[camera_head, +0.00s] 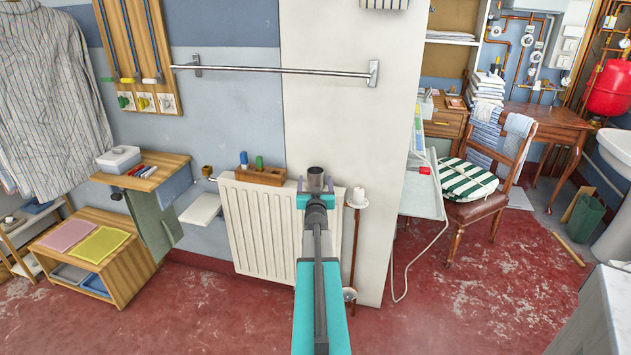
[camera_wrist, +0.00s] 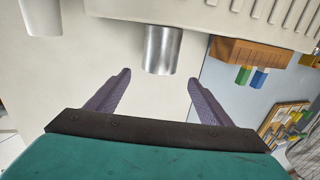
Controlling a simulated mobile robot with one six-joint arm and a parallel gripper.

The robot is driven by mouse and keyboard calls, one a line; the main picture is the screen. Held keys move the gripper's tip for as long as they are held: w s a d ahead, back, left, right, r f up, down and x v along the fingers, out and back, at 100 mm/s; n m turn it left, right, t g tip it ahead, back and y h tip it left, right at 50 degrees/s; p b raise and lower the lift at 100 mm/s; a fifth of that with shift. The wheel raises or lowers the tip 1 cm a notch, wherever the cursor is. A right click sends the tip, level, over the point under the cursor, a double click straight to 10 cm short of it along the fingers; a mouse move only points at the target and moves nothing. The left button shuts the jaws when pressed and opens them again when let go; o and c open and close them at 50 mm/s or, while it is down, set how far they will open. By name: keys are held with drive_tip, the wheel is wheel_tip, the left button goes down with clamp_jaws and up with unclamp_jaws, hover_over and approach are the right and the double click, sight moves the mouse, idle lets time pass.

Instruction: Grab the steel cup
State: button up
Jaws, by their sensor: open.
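The steel cup (camera_wrist: 162,50) is a plain shiny cylinder standing at the radiator's top in the wrist view, which looks upside down. In the head view the cup (camera_head: 316,174) shows as a dark grey round top just beyond my gripper, its lower part hidden. My gripper (camera_wrist: 159,78) is open, with purple fingers spread to either side of the cup's line. The cup sits just ahead of the fingertips, roughly centred between them, and nothing is held. In the head view my gripper (camera_head: 316,184) is in front of the radiator's right part.
The cream radiator (camera_head: 262,227) is against the wall. A wooden block with coloured markers (camera_head: 260,175) stands left of the cup. A white candle-like cylinder (camera_head: 358,196) is close on the right, above a copper pipe. A towel rail (camera_head: 280,70) runs above.

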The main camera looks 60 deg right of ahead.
sight(315, 176)
drive_tip(key=shift+w+d, duration=0.4)
drive_tip(key=shift+d, duration=0.15)
drive_tip(key=shift+p+x, duration=0.8)
drive_tip(key=shift+x, duration=1.8)
drive_tip(key=shift+f, duration=0.15)
drive_tip(key=shift+c, duration=0.3)
drive_tip(key=c, duration=1.1)
